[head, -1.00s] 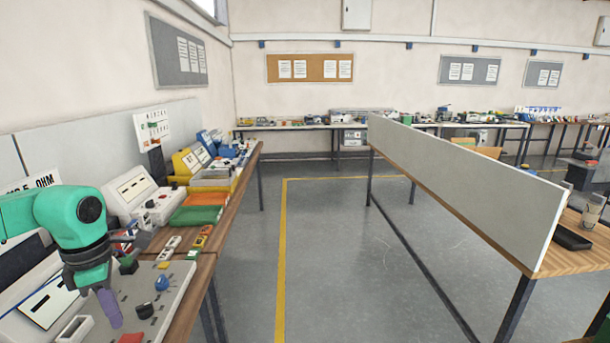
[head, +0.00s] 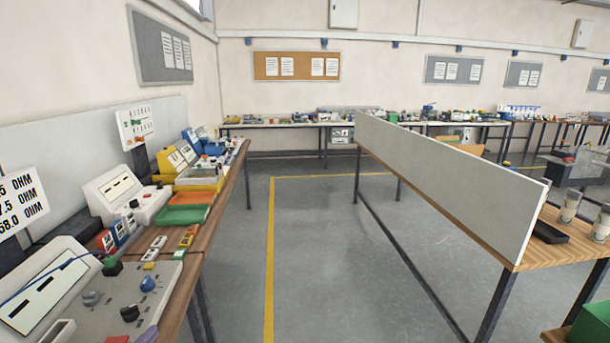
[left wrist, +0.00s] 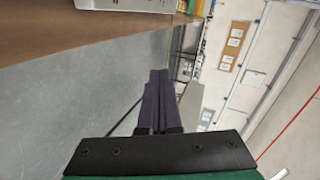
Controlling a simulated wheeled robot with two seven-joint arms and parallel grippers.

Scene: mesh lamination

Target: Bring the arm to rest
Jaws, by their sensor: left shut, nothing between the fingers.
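My left gripper shows in the left wrist view (left wrist: 157,98), its two purple fingers pressed together with nothing between them. It points out over the grey floor (left wrist: 90,100), and the wooden bench edge (left wrist: 95,42) runs across the upper left of that view. In the head view only a small purple piece (head: 148,335), which looks like a fingertip, shows at the bottom edge. The rest of the left arm is out of the head view. My right gripper is not in view.
The left bench carries a grey panel with knobs (head: 115,300), a white meter (head: 128,197), a green tray (head: 182,215) and an orange tray (head: 190,198). A grey divider (head: 445,185) stands on the right bench. The aisle floor (head: 330,250) between the benches is clear.

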